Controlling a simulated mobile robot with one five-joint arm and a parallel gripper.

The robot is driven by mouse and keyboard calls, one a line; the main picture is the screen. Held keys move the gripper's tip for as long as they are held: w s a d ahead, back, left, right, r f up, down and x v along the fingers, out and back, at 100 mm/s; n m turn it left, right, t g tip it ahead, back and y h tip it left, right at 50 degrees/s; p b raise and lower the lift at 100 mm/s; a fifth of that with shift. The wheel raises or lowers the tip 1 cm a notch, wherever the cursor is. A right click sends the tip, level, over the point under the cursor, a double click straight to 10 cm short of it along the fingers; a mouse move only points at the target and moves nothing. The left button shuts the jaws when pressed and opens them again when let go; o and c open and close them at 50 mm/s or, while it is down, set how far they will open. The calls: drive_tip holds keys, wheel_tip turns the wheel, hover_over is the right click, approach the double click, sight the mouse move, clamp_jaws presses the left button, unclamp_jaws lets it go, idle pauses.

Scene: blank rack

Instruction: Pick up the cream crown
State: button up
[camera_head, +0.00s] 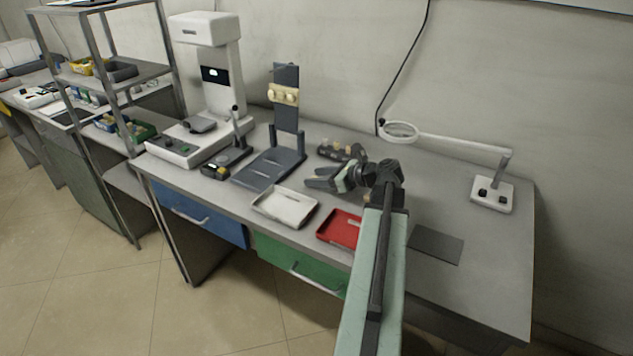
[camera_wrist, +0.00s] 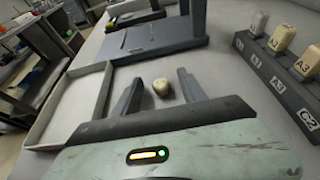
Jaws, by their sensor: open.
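The cream crown (camera_wrist: 161,87) is a small rounded tooth-like piece. In the wrist view it lies on the grey bench between my fingers, nearer the left one, with a visible gap on the right. My gripper (camera_wrist: 160,76) is open, its two dark fingers on either side of the crown and apparently not touching it. In the head view my gripper (camera_head: 322,181) reaches left low over the bench, between the white tray and the dark rack; I cannot make out the crown there.
The dark labelled rack (camera_wrist: 284,84) with several cream blanks stands close on the right. The white tray (camera_wrist: 48,128) is on the left, and the dark stand (camera_wrist: 150,38) is just beyond. In the head view a red tray (camera_head: 338,229) is nearby; the bench's right side has free room.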

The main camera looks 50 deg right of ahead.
clamp_jaws()
drive_tip(key=shift+r, duration=0.15)
wheel_tip(320, 180, up, 10)
drive_tip(key=p, duration=1)
